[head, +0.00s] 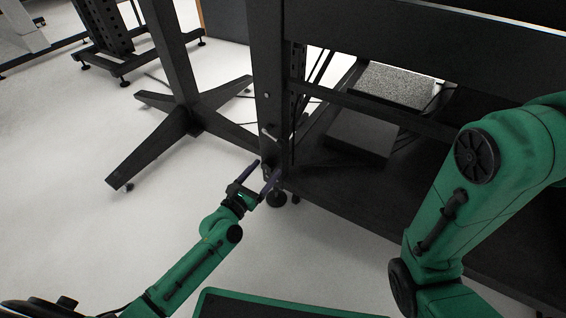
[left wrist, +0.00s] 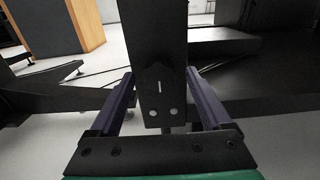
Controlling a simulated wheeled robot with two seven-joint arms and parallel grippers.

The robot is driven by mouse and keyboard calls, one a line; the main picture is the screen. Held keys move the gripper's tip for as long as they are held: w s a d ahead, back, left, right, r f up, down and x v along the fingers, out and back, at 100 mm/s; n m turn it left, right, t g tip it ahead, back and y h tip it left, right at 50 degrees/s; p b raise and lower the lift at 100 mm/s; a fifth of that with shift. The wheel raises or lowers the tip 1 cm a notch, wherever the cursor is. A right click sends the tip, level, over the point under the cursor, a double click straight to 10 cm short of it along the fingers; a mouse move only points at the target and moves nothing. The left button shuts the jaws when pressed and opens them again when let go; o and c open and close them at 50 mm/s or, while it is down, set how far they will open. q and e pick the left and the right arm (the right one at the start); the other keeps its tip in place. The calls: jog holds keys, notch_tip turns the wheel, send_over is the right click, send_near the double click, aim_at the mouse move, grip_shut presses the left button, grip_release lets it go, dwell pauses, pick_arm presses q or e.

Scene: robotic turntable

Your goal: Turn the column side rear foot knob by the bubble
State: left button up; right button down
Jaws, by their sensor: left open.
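A dark corner post (head: 268,90) of the bench stands in the middle of the head view. A black round foot (head: 276,198) is under its lower end; whether this is the knob named in the task I cannot tell. My left gripper (head: 268,168) is open and empty at the bottom of the post. In the left wrist view its fingers (left wrist: 160,78) stand apart, one on each side of the post's lower end (left wrist: 160,95). The foot is mostly hidden there behind the gripper's palm. No bubble can be made out. My right gripper is out of view.
A dark lower shelf (head: 345,200) with a black box (head: 355,138) lies right of the post. A stand with splayed legs (head: 165,140) is on the left. Pale floor (head: 75,215) is free at the left front.

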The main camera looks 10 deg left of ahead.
pick_arm(q)
jog(key=shift+w+d, duration=0.1)
jog(key=shift+w, duration=0.3)
jog(key=shift+s, duration=0.1)
jog(key=shift+c, duration=0.4)
grip_shut()
